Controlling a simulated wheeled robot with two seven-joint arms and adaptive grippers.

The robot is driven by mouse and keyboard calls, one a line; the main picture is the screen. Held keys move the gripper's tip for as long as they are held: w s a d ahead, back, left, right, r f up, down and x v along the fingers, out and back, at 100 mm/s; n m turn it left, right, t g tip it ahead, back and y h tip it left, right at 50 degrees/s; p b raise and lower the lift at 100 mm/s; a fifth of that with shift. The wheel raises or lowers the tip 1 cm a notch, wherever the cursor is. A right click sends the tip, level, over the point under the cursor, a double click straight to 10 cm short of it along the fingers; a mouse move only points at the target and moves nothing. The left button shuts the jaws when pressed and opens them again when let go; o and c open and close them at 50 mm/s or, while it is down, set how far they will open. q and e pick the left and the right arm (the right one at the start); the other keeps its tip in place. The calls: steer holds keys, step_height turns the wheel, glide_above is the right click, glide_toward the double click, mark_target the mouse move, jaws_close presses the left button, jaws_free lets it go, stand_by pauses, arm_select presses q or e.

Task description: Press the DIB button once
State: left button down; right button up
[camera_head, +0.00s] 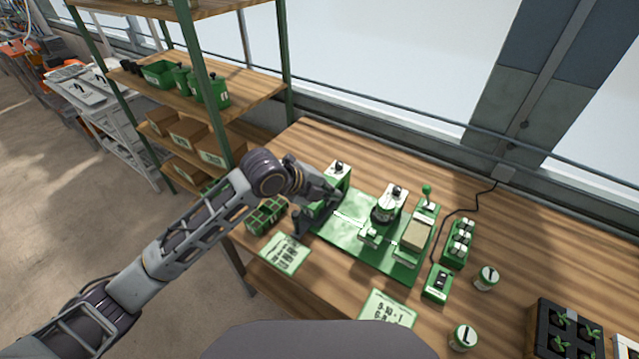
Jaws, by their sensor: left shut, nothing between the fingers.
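The green tray seeder (350,239) stands on the wooden table, with several stations along its bed. A small green control box (437,284) with dark buttons sits at its front right corner. The labels are too small to read, so I cannot tell which button is DIB. My left gripper (334,201) is shut and empty over the left end of the seeder, next to the left green tower (338,172). It is well apart from the control box, and its fingertips are partly hard to make out. My right gripper is not in view.
A green block with several white-topped parts (459,243) stands behind the control box, with a black cable near it. Green-and-white jars (487,277) and a black seedling tray (540,337) are to the right. Printed cards (285,254) lie in front. Shelves (240,95) stand at the left.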

arm_select(q)
steer(key=w+a+r+m, duration=0.3)
steer(key=w+r+m, duration=0.4)
steer(key=w+m, duration=0.2)
steer(key=shift+r, duration=0.35)
stand_by(0.3)
steer(key=shift+f, duration=0.2)
stand_by(0.3)
